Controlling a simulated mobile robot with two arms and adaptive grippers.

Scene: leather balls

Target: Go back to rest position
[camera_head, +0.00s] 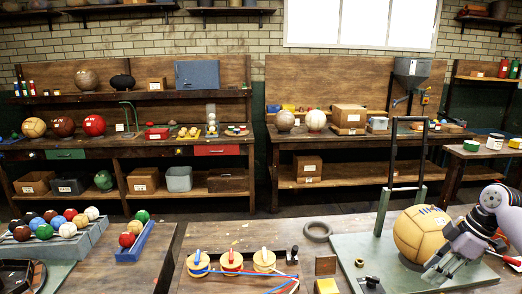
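My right arm comes in from the right edge. Its gripper (440,270) points down and left at the lower right side of a tan panelled ball (418,232). The fingers look spread apart with nothing seen between them, and they overlap the ball's edge in the picture. I cannot tell whether they touch it. The ball sits on a grey-green board (352,246) on the front bench, beside a tall dark frame (392,150). My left gripper is not in view.
A grey rack (60,240) of coloured balls stands at left. Back benches (350,145) line the wall beyond open floor.

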